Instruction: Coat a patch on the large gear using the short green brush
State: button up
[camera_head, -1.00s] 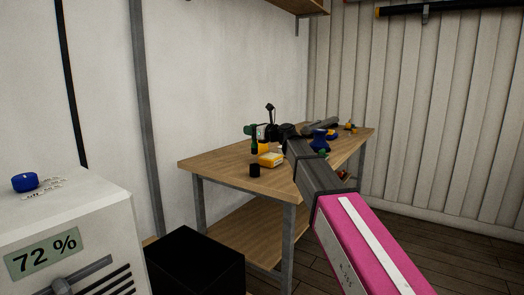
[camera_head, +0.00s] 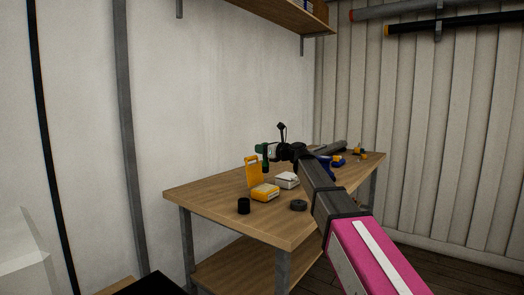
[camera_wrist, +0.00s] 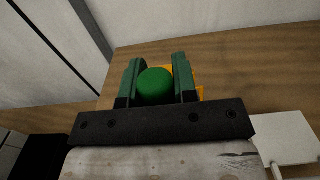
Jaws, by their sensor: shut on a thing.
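My gripper (camera_head: 263,149) has green fingers and is raised above the wooden workbench (camera_head: 205,190). In the wrist view, my gripper (camera_wrist: 157,72) is shut on a round-ended green thing (camera_wrist: 156,87), seen end-on, which looks like the short green brush's handle. Its bristles are hidden there. In the head view, a dark green upright piece (camera_head: 265,162) shows below the fingers. A small dark disc (camera_head: 299,205) lies near the bench's front edge, apart from my gripper. It may be the large gear, but I cannot make out teeth or any coating.
A yellow box (camera_head: 265,193), an upright yellow panel (camera_head: 254,172), a white box (camera_head: 287,180) and a black cylinder (camera_head: 243,206) stand on the bench. Blue and yellow items (camera_head: 338,160) lie farther right. A shelf (camera_head: 275,14) hangs above. The bench's left end is clear.

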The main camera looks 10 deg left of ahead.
jog(key=shift+f, duration=2.95)
jog(key=shift+f, duration=0.45)
notch_tip(320, 180, up, 7)
dwell(0.5)
jog(key=shift+s+d, duration=0.1)
dwell(0.4)
